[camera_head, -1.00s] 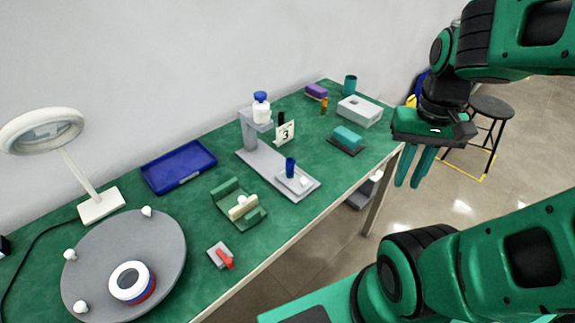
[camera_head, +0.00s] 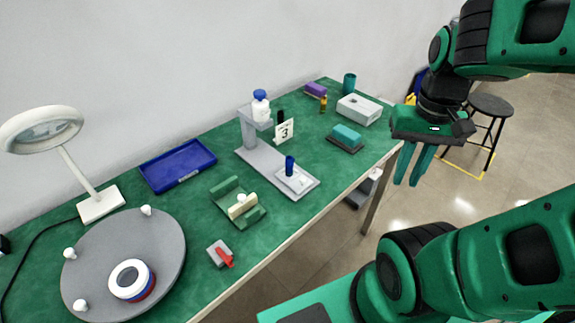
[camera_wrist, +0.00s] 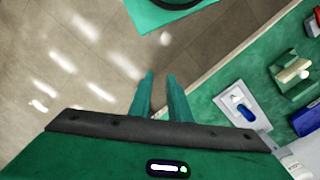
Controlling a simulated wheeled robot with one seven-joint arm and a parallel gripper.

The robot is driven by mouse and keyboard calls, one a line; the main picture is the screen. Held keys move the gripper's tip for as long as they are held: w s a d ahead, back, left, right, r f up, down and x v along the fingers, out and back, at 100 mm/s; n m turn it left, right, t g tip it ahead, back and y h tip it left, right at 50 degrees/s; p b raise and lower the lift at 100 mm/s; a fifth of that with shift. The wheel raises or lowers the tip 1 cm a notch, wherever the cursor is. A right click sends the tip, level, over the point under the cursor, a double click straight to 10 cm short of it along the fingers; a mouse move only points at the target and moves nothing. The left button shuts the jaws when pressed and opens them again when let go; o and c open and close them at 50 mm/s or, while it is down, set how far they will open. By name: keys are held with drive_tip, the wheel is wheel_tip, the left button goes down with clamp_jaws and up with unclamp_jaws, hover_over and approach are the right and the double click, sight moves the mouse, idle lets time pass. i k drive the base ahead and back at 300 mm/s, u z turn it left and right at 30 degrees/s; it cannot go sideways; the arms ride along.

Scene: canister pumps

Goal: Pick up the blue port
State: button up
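The blue port (camera_head: 289,166) is a small dark-blue upright cylinder on a pale plate at the front end of a grey pump stand (camera_head: 256,165). It also shows in the wrist view (camera_wrist: 245,113), at the right. A white bottle with a blue cap (camera_head: 260,104) sits on the stand's raised arm. My gripper (camera_head: 408,182) points down beyond the table's right edge, over the floor, well to the right of the port. Its two fingers, seen in the wrist view (camera_wrist: 159,75), are apart with nothing between them.
The green table (camera_head: 265,219) ends at a pale front edge near me. A sign with a 3 (camera_head: 284,132) stands behind the port. A green cradle (camera_head: 238,206), red-handled piece (camera_head: 222,255), blue tray (camera_head: 178,165) and teal block (camera_head: 346,137) lie around the stand.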

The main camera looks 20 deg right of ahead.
sight(289, 161)
drive_tip(key=z, duration=1.9)
drive_tip(key=k, duration=2)
drive_tip(key=u, duration=0.75)
drive_tip(key=i, duration=1)
drive_tip(key=z, duration=0.05)
